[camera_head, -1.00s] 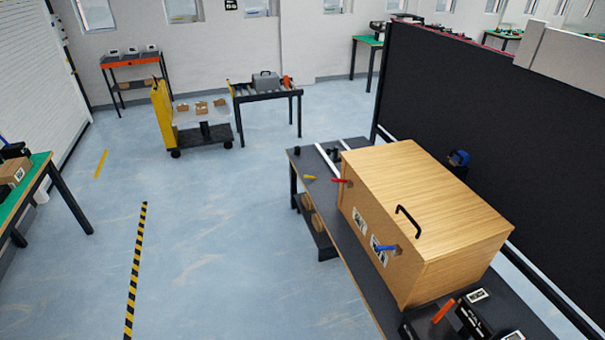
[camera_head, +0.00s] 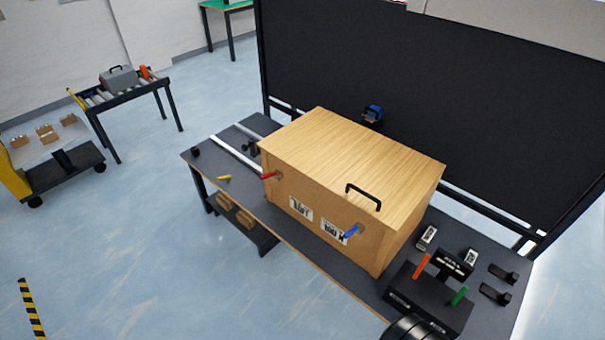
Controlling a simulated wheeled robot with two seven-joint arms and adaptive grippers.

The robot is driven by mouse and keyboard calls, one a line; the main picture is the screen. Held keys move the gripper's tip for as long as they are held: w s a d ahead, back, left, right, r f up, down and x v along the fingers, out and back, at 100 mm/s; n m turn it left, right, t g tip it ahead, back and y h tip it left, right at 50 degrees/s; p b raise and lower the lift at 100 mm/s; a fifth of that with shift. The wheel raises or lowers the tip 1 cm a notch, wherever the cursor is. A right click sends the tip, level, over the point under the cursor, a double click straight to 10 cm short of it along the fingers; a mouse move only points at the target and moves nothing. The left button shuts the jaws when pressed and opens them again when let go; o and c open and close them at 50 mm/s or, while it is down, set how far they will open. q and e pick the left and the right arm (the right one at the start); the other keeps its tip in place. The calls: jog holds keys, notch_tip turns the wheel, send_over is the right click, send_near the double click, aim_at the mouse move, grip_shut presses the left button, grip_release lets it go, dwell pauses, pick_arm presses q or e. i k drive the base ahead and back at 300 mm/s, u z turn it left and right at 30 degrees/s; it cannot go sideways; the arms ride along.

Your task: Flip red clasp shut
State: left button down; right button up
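The red clasp (camera_head: 269,175) is a small red lever on the left end of the front face of a wooden box (camera_head: 335,165). It sticks out to the left from the box; I cannot tell its exact latch position. A blue clasp (camera_head: 350,232) sits on the same face, farther right. The box's lid is down, with a black handle (camera_head: 364,195) on top. A dark rounded part at the bottom edge looks like part of my arm. No fingertips of either gripper show.
The box stands on a dark workbench (camera_head: 232,163). A black device with an orange lever (camera_head: 421,266) and a green lever (camera_head: 460,296) is at the bench's right. A yellow lever (camera_head: 224,177) lies left of the box. A black panel (camera_head: 400,80) stands behind. Floor at left is open.

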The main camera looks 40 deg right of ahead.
aim_at(271, 175)
jog(key=z, duration=0.8)
jog(key=i, duration=0.75)
jog(key=z, duration=0.7)
